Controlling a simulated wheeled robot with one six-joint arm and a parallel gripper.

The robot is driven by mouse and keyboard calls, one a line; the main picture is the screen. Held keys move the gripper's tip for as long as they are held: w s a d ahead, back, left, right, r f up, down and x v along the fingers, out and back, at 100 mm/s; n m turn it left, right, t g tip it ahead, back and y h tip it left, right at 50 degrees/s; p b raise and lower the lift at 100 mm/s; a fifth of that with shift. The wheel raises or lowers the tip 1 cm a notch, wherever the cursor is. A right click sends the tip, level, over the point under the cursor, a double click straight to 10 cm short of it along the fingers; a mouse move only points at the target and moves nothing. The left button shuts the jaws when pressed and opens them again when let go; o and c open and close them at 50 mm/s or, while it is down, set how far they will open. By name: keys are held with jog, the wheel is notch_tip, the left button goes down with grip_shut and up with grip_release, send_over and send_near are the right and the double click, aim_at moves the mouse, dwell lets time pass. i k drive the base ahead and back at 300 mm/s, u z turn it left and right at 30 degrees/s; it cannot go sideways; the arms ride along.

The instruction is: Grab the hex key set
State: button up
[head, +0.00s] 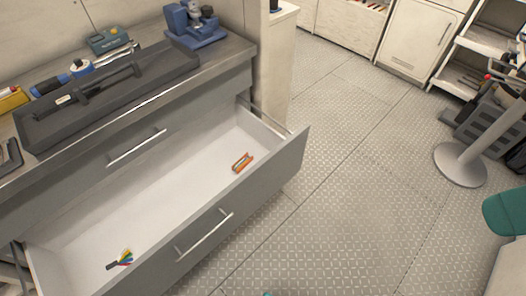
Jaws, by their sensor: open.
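A wide grey drawer (190,238) with a white inside stands pulled open below the workbench. Two small items lie apart on its floor. One is a dark piece with a fan of several bright colours (122,260), at the near left end; it looks like a set of coloured hex keys. The other is a small orange item with a greenish part (243,162), near the right end by the front panel; it could be a folding tool, and I cannot tell which item is the hex key set. My gripper does not show in the head view.
The workbench top (215,62) holds a dark tray (110,95) with a long tool, a blue vise (192,22) and a green case (108,40). The patterned floor (340,190) right of the drawer is clear. A round-based post (460,165) and shelves stand at right.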

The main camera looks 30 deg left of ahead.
aim_at(243, 162)
jog(key=u, duration=0.05)
jog(key=i, duration=0.7)
jog(key=u, duration=1.1)
jog(key=i, duration=0.6)
jog(key=u, duration=0.65)
